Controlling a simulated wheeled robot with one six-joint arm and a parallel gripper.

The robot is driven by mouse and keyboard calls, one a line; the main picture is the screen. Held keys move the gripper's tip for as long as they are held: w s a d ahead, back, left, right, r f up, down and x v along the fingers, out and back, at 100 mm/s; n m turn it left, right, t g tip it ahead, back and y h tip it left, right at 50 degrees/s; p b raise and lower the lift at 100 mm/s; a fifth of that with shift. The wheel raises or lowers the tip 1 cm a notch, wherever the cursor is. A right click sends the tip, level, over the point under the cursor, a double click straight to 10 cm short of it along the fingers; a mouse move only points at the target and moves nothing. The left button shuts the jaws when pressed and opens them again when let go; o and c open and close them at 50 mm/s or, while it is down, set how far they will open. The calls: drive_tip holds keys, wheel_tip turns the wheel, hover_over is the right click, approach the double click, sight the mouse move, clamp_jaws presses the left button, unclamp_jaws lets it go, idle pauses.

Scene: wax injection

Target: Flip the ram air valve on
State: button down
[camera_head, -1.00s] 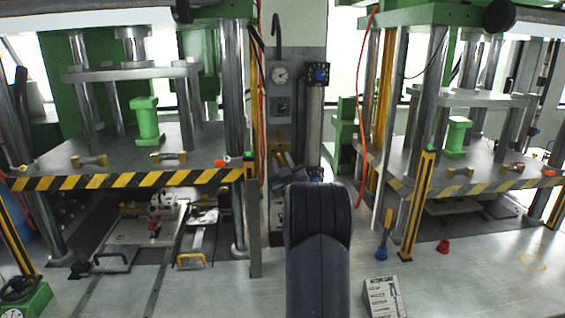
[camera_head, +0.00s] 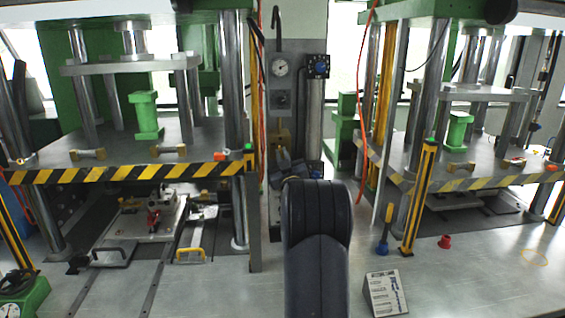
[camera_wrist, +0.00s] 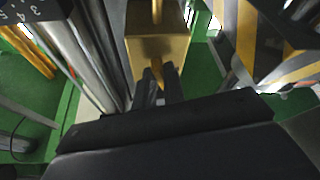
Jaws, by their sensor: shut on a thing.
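A brass valve block (camera_wrist: 155,52) fills the upper middle of the wrist view. A narrow brass lever (camera_wrist: 160,76) comes down from it toward me. My gripper (camera_wrist: 160,84) is shut on this lever, with a dark finger on either side. In the head view the brass valve (camera_head: 283,138) sits low on the grey panel (camera_head: 282,118) between the two presses. My gripper there is mostly hidden behind my own black arm, just below the valve. The exact angle of the lever is hard to tell.
A round gauge (camera_head: 280,67) is on the panel above the valve, with a black-and-blue dial (camera_head: 318,66) to its right. A red hose (camera_head: 262,95) hangs close on the left. Striped press edges (camera_head: 130,174) flank the gap.

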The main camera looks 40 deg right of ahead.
drive_tip(key=shift+a+m+g+h+b, duration=0.1)
drive_tip(key=shift+m+g+h+b, duration=0.15)
drive_tip(key=shift+m+h+b, duration=0.85)
drive_tip(key=shift+m+g+h+b, duration=0.25)
drive_tip(key=shift+m+h+b, duration=0.15)
drive_tip(key=shift+m+b, duration=1.3)
drive_tip(key=c, duration=1.5)
unclamp_jaws()
drive_tip(key=shift+c, duration=0.2)
